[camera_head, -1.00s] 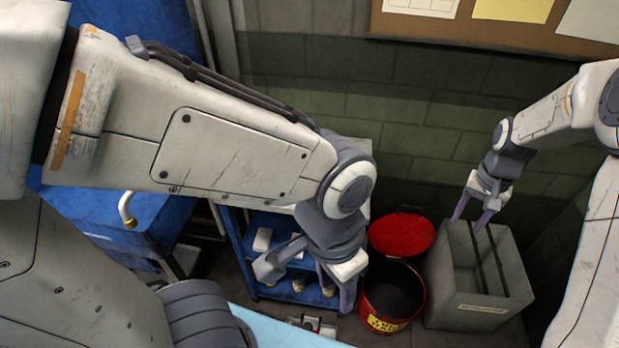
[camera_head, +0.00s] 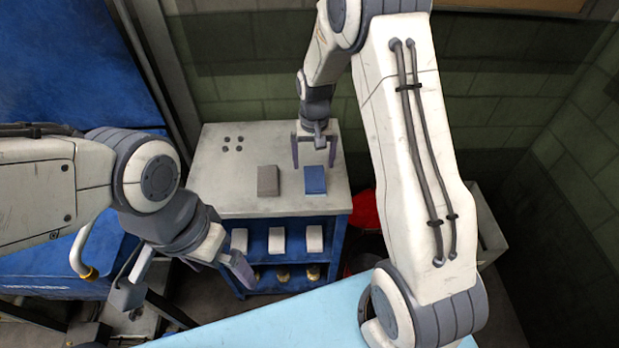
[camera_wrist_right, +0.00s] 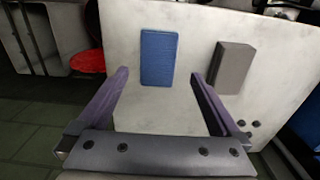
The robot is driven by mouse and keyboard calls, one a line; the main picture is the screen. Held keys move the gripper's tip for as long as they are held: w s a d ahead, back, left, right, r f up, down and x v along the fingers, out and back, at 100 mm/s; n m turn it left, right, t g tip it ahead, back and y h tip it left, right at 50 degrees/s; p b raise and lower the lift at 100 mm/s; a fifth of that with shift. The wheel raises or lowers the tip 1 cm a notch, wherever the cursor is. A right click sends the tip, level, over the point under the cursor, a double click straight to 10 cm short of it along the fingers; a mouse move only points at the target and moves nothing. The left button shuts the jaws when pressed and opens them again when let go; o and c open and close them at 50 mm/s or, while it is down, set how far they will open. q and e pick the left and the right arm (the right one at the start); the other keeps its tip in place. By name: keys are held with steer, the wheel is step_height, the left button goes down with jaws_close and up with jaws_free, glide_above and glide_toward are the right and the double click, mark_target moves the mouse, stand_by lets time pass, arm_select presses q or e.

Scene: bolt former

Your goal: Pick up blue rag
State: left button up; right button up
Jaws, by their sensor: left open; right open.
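A blue rag (camera_head: 315,180), a small flat rectangle, lies on the light top of the cart (camera_head: 230,196), near its right side. My right gripper (camera_head: 315,160) is open and empty at the back of the cart top, just beyond the rag. In the right wrist view the blue rag (camera_wrist_right: 158,57) lies ahead of the open fingers (camera_wrist_right: 163,82), roughly between their lines and a little toward the left finger. No contact shows. My left gripper (camera_head: 185,282) is open and empty, in front of the cart's left side.
A grey-brown rag (camera_head: 268,180) lies left of the blue one. Several dark studs (camera_head: 232,143) are at the back left of the cart top. White blocks (camera_head: 277,239) sit on the blue shelf below. A red lid (camera_head: 366,212) and grey bin (camera_head: 489,228) stand to the right.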

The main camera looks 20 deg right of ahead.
mark_target(315, 177)
steer(key=f, duration=0.2)
steer(key=f+p, duration=0.1)
steer(key=f, duration=0.2)
steer(key=shift+w+d+f+p, duration=0.1)
steer(key=shift+d+f+p, duration=0.2)
steer(key=shift+p, duration=0.1)
steer(key=shift+f, duration=0.25)
steer(key=c, duration=1.2)
